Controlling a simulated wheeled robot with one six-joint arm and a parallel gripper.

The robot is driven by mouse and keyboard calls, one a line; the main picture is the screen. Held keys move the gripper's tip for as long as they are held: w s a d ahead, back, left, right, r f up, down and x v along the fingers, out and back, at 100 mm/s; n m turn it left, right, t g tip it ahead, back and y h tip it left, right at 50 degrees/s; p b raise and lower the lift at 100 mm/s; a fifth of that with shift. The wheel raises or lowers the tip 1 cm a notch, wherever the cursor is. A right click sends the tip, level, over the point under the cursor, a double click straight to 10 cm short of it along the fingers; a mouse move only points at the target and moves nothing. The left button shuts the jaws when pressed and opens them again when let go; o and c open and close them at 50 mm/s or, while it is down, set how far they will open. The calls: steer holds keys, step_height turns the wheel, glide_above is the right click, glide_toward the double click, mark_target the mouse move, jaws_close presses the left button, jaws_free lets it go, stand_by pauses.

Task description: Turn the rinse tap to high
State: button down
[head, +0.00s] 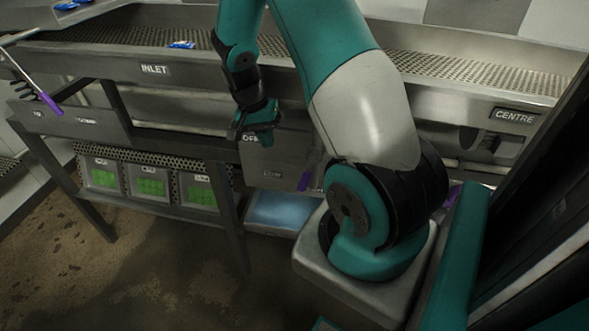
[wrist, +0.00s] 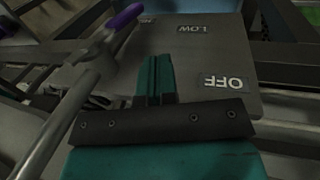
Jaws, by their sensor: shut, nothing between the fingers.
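The rinse tap's label plate (head: 285,157) hangs under the trough and also fills the wrist view's upper middle (wrist: 193,70). It reads OFF and LOW, upside down in the wrist view. A third label is partly hidden by the purple tip (wrist: 126,17) of a metal lever (wrist: 62,112). The lever lies past LOW, beside that third label. Its purple end also shows in the head view (head: 304,181). My gripper (wrist: 154,75) is shut and empty in front of the plate, to the right of the lever in the wrist view, with a visible gap.
A perforated trough (head: 480,75) runs along above, marked INLET and CENTRE. Another purple-handled lever (head: 47,101) stands at the far left. Green-fronted boxes (head: 147,186) and a blue tray (head: 283,211) sit on the lower shelf. A dark frame post (head: 232,205) stands near the plate.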

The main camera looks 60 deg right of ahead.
mark_target(309, 171)
steer(key=s+d+f+p, duration=0.3)
steer(key=s+f+p, duration=0.2)
steer(key=f, duration=0.6)
steer(key=shift+s, duration=0.65)
